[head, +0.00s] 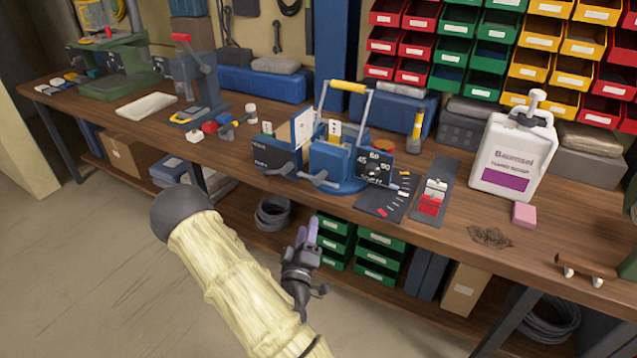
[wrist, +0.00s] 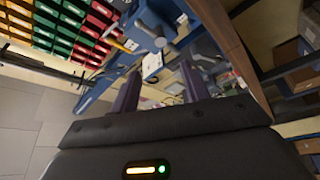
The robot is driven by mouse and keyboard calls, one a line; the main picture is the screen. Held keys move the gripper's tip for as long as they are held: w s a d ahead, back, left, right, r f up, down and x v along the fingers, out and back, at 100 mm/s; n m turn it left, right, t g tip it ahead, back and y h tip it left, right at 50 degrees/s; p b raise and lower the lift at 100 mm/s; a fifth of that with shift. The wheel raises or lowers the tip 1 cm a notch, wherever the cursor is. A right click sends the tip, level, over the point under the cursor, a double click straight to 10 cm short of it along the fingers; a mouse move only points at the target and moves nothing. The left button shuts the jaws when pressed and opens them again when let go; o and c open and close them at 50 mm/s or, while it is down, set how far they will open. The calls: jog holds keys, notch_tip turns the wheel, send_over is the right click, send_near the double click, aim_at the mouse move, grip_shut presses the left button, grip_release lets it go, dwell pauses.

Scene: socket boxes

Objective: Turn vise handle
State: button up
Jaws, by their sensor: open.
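A blue vise-like fixture (head: 330,158) stands near the front edge of the wooden bench in the head view. It has a yellow-gripped lever (head: 348,87) on top and a grey handle (head: 318,179) on its front face. Which handle is the vise's own, I cannot tell for sure. My gripper (head: 307,233) is below and in front of the bench edge, apart from the handles. In the wrist view my gripper (wrist: 160,88) has its two purple fingers apart with nothing held between them.
Green drawers (head: 380,255) sit on the lower shelf. Floor in front is free.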

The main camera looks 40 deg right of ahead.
aim_at(317, 184)
jog(key=b+x, duration=0.2)
jog(key=x, duration=1.5)
jog(key=shift+w+d, duration=0.1)
jog(key=shift+d, duration=0.1)
jog(key=shift+c, duration=0.3)
jog(key=c, duration=0.9)
